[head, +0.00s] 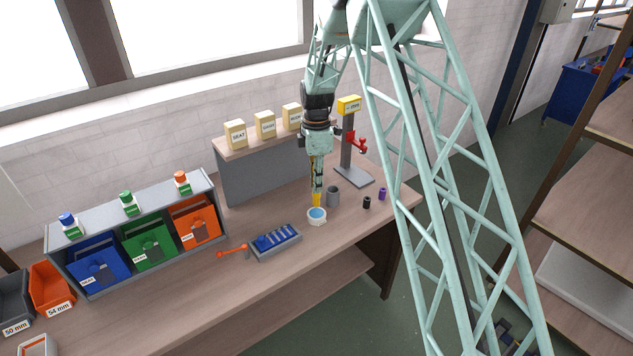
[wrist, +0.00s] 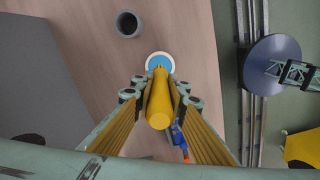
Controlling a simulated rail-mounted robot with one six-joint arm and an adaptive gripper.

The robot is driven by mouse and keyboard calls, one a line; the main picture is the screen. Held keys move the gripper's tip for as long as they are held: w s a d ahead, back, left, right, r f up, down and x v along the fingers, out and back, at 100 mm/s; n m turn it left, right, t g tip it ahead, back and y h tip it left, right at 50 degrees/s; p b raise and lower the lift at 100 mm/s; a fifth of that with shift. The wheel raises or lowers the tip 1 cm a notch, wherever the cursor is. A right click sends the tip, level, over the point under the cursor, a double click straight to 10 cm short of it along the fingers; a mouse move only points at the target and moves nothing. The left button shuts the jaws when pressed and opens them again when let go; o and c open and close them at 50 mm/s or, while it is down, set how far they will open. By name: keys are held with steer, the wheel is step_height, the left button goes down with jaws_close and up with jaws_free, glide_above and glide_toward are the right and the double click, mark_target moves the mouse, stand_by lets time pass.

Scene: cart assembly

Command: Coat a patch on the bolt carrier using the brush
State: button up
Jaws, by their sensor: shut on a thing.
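My gripper (head: 317,190) is shut on a yellow brush (head: 316,200), held upright with its tip down; in the wrist view the brush (wrist: 159,103) sits between the fingers. Directly below it is a white pot (head: 317,222) with blue contents, also in the wrist view (wrist: 149,60). The tip overlaps the pot in both views; I cannot tell whether it touches the blue. The bolt carrier (head: 262,254), a grey-and-blue tray with several slots, lies on the bench left of and nearer than the pot. It is mostly hidden behind the gripper in the wrist view.
A grey cup (head: 333,197) stands close right of the pot. Black (head: 367,202) and purple (head: 382,194) small cylinders are farther right. An orange tool (head: 232,252) lies left of the carrier, before the coloured bins (head: 150,242).

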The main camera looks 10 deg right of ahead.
steer(key=shift+f+b, duration=0.45)
steer(key=shift+f, duration=1.15)
steer(key=shift+s+f+b, duration=0.1)
steer(key=shift+f+b, duration=0.4)
steer(key=shift+f, duration=0.25)
stand_by(2.9)
steer(key=shift+r+p, duration=1.1)
steer(key=shift+r, duration=2.5)
